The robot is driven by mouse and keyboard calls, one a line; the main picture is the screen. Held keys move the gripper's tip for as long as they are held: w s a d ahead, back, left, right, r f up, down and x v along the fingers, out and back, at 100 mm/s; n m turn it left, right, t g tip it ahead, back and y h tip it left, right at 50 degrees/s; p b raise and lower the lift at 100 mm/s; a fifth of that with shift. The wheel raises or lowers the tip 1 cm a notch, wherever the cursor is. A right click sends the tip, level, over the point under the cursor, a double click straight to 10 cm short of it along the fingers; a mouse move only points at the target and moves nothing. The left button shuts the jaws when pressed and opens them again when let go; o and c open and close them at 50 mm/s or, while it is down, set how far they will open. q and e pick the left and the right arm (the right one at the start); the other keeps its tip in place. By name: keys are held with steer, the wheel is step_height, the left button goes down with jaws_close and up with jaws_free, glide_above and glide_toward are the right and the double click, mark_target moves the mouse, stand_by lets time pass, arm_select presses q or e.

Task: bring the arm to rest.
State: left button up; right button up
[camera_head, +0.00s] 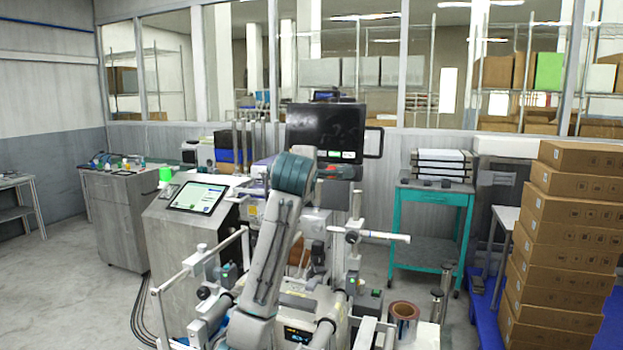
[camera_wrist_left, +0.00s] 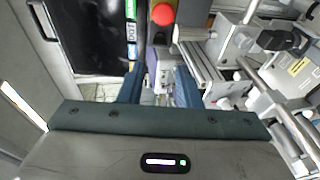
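My arm (camera_head: 265,255) rises from the bottom middle of the head view to a teal joint in front of the machine. Its gripper cannot be made out clearly there. In the left wrist view my left gripper (camera_wrist_left: 158,84) has its two dark fingers apart, with a clear gap and nothing held between them. Machine parts show beyond the gap. My right gripper is in neither view.
A machine with a dark monitor (camera_head: 326,128) and metal rails (camera_wrist_left: 203,58) stands close around the arm. A red knob (camera_wrist_left: 163,14) shows past the fingers. A touchscreen console (camera_head: 197,197) is left; a teal cart (camera_head: 431,197) and stacked cartons (camera_head: 567,240) are right.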

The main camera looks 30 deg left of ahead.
arm_select(q)
steer(key=shift+s+d+r, duration=0.1)
steer(key=shift+s+d, duration=0.05)
steer(key=shift+s, duration=0.25)
